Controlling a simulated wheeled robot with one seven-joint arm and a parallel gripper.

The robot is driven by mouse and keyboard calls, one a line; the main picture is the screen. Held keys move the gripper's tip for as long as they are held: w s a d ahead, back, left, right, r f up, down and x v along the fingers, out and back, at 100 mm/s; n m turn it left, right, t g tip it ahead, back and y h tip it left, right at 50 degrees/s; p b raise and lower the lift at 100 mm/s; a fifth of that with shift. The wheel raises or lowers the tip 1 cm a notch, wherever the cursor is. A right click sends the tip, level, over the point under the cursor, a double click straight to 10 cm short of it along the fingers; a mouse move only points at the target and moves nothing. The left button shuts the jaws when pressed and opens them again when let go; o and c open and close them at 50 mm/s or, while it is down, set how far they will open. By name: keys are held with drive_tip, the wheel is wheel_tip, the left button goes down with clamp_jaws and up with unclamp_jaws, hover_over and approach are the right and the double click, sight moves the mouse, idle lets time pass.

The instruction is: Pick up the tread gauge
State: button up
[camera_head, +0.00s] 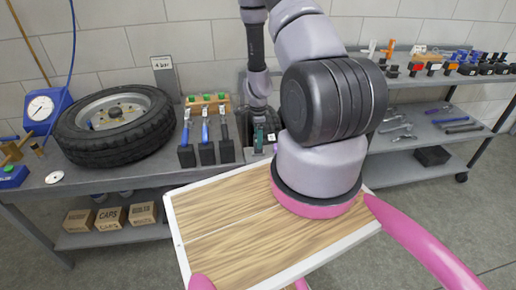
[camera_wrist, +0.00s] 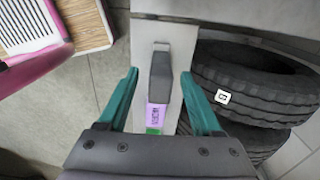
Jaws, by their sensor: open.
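A slim dark grey tool with a purple label and a green end, which looks like the tread gauge (camera_wrist: 160,78), lies on a narrow light grey surface in the wrist view. My gripper (camera_wrist: 159,75) is open, with one teal finger on each side of it and a visible gap to each. I cannot tell how far above it the fingers are. In the head view my gripper (camera_head: 264,136) is at the back of the bench, right of the black-ended tools, and the gauge is mostly hidden there by my arm.
A tyre (camera_head: 116,126) lies on the bench (camera_head: 95,182) at left. Several blue- and grey-handled tools (camera_head: 206,138) stand close left of my gripper. A wood-topped tray (camera_head: 235,235) is in front. In the wrist view, stacked tyres (camera_wrist: 255,90) are at right. A shelf rack (camera_head: 425,82) is at right.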

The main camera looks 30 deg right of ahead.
drive_tip(key=shift+f, duration=1.35)
clamp_jaws()
drive_tip(key=shift+r, duration=0.1)
